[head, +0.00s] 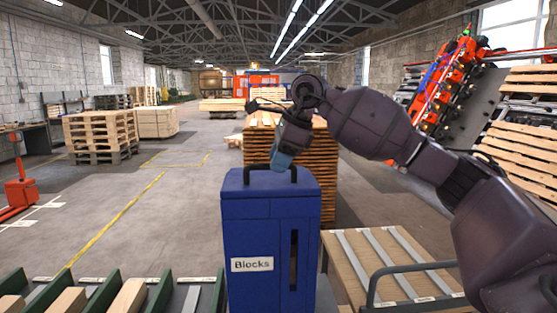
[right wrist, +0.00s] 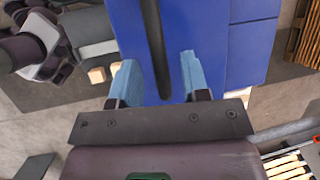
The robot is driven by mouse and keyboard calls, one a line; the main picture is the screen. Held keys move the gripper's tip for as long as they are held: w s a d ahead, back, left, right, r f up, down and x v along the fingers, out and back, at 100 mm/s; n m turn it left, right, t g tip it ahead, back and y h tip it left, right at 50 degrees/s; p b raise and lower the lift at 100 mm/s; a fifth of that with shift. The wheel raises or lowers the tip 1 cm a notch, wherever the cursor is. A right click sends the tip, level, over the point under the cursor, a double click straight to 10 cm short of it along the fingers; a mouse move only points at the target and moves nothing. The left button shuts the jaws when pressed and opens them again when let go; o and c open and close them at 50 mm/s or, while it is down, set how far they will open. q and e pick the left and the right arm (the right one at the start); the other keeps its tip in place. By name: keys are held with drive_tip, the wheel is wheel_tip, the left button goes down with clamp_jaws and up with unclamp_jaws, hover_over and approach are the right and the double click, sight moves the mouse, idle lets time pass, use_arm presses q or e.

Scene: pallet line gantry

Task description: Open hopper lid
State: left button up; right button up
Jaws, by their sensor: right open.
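The blue hopper (head: 270,245), labelled "Blocks", stands upright at front centre in the head view. Its blue lid (head: 240,181) lies flat and shut on top, with a dark arched handle (head: 295,173) on it. My right gripper (head: 281,160) reaches down to the handle from above. In the right wrist view, the right gripper (right wrist: 160,80) is open, with its light-blue fingers apart and the dark handle bar (right wrist: 152,40) running between them. I cannot tell whether a finger touches the bar. The left gripper is not in view.
A slatted wooden pallet table (head: 365,262) with a grey rail is right of the hopper. Green-divided bins (head: 150,296) with wooden blocks are at front left. A tall pallet stack (head: 322,180) stands behind the hopper. Open floor (head: 180,205) lies to the left.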

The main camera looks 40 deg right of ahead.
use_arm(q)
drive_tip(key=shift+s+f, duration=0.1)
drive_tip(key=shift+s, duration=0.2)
use_arm(e)
drive_tip(key=shift+f, duration=0.25)
clamp_jaws()
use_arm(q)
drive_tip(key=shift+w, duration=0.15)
use_arm(e)
drive_tip(key=shift+r, duration=0.1)
